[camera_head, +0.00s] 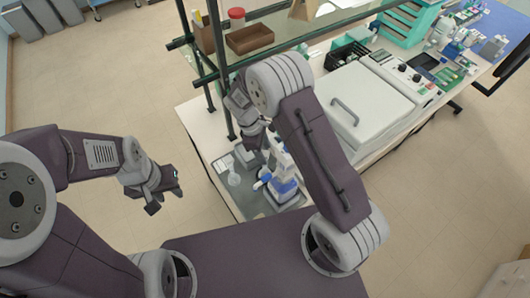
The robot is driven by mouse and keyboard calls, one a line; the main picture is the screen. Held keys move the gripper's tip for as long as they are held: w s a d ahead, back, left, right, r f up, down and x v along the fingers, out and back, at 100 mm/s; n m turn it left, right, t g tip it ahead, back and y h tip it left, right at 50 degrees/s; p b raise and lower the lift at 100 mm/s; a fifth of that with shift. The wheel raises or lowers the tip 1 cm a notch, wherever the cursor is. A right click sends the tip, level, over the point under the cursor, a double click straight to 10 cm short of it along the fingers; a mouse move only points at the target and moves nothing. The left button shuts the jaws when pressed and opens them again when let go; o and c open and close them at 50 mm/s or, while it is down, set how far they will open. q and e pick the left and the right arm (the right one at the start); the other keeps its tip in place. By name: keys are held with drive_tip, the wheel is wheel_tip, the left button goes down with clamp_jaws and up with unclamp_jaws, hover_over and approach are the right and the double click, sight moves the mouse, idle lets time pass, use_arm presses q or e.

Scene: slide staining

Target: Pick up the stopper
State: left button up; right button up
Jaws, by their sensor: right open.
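I cannot make out the stopper for certain; it is too small or hidden near my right arm. A small clear glass vessel (233,178) stands on a grey tray (252,201) on the bench. Blue-and-white apparatus (283,187) stands to its right, partly behind my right arm. My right gripper (266,150) is over the bench above these things, pointing down. It is open, and its fingers are partly hidden by the arm. My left gripper (166,196) is open and empty, over the floor to the left of the bench.
A shelf on dark green posts rises over the bench, carrying a brown box (250,38) and a red-lidded jar (236,16). A large white lidded machine (365,103) stands to the right of my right arm.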

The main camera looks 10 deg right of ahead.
sight(264, 153)
drive_tip(key=shift+s, duration=0.1)
clamp_jaws()
drive_tip(key=shift+r, duration=0.4)
wheel_tip(264, 153, up, 9)
drive_tip(key=b, duration=0.2)
drive_tip(key=shift+r+b, duration=0.15)
drive_tip(key=shift+b, duration=0.2)
